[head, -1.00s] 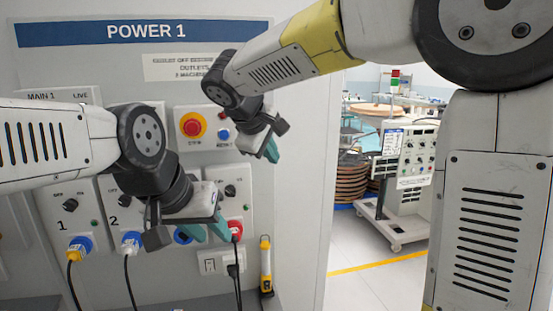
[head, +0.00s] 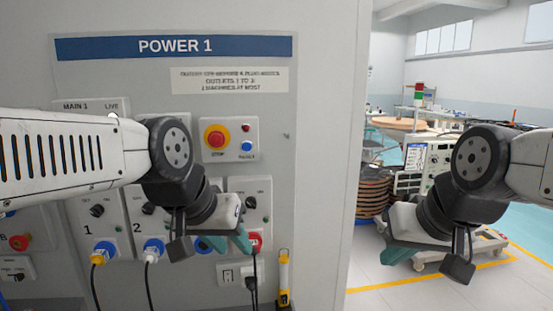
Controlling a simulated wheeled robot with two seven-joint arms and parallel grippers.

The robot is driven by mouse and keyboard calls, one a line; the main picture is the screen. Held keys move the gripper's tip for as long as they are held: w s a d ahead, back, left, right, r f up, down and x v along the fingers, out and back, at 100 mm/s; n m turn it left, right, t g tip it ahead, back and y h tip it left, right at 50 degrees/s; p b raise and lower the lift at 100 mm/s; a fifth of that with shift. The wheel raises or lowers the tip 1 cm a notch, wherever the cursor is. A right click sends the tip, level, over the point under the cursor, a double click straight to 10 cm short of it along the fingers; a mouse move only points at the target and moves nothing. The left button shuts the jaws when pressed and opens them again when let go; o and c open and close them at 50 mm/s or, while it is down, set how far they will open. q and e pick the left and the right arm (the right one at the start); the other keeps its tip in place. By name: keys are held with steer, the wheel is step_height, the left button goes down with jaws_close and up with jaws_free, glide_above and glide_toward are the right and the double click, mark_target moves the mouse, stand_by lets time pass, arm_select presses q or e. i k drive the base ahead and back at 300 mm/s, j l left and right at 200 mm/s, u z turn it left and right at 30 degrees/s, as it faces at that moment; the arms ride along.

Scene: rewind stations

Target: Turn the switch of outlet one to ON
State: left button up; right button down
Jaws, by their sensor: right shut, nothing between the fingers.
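Outlet one (head: 87,215) is a light panel on the left of the POWER 1 board, marked "1". Its black rotary switch (head: 97,210) is in the upper part of the panel, below small labels; which way it points is too small to tell. A blue plug with a yellow end (head: 103,250) sits in its socket. My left gripper (head: 227,243) is to the right of outlet one, in front of the lower right outlets, its teal fingers apart and empty. It does not touch the switch. My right gripper (head: 399,255) is shut and empty, right of the board.
Outlet two (head: 136,227) is beside outlet one, partly behind my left arm. A red stop button (head: 216,138) is above. A wheeled machine (head: 436,160) stands in the room behind my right gripper.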

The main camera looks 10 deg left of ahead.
mark_target(98, 210)
steer(key=u, duration=0.4)
steer(key=j+u, duration=0.15)
steer(key=u, duration=0.6)
steer(key=j+u, duration=0.1)
steer(key=u, duration=0.3)
steer(key=i, duration=0.05)
